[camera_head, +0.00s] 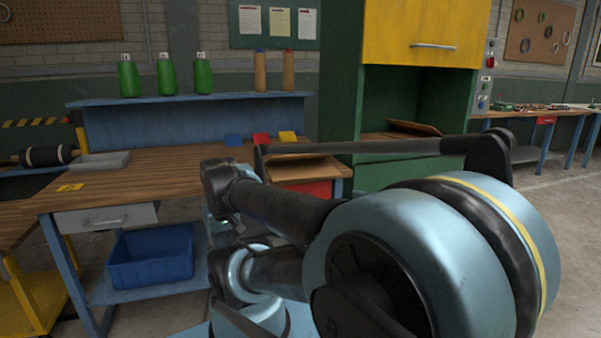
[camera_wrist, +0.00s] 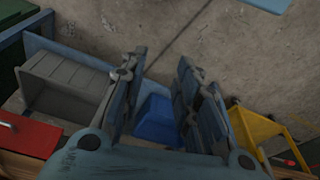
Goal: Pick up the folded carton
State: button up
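A flat brown cardboard piece (camera_head: 303,170), which looks like a folded carton, lies at the right end of the wooden workbench (camera_head: 150,183), partly hidden behind my arm. Another tan cardboard flap (camera_head: 415,128) shows in the opening of the green cabinet; I cannot tell which piece is the task's carton. In the wrist view my gripper (camera_wrist: 160,72) is open, with its two fingers apart and nothing between them. No carton is clear in the wrist view. My gripper is not clearly seen in the head view.
A blue bin (camera_head: 150,257) sits on the bench's lower shelf. Green spools (camera_head: 165,75) stand on the blue upper shelf. The green cabinet (camera_head: 340,75) has a yellow door (camera_head: 425,30). A grey bin (camera_wrist: 65,87) and a yellow frame (camera_wrist: 262,128) show in the wrist view.

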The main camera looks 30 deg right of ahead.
jog(key=w+d+r+m+t+y, duration=0.2)
jog(key=w+d+r+m, duration=0.4)
jog(key=w, duration=0.3)
jog(key=w+d+r+m+t+y, duration=0.2)
jog(key=w+d+r+m, duration=0.3)
jog(key=w+d, duration=0.4)
jog(key=s+d+r+m+t+h, duration=0.1)
jog(key=d+r+m+t, duration=0.25)
jog(key=d, duration=1.25)
jog(key=s+d+r+m+t+h, duration=0.1)
jog(key=d+r+m+t, duration=0.25)
jog(key=d, duration=1.25)
jog(key=x, duration=1.7)
jog(key=shift+w+a+f, duration=0.15)
jog(key=shift+a, duration=0.1)
grip_shut()
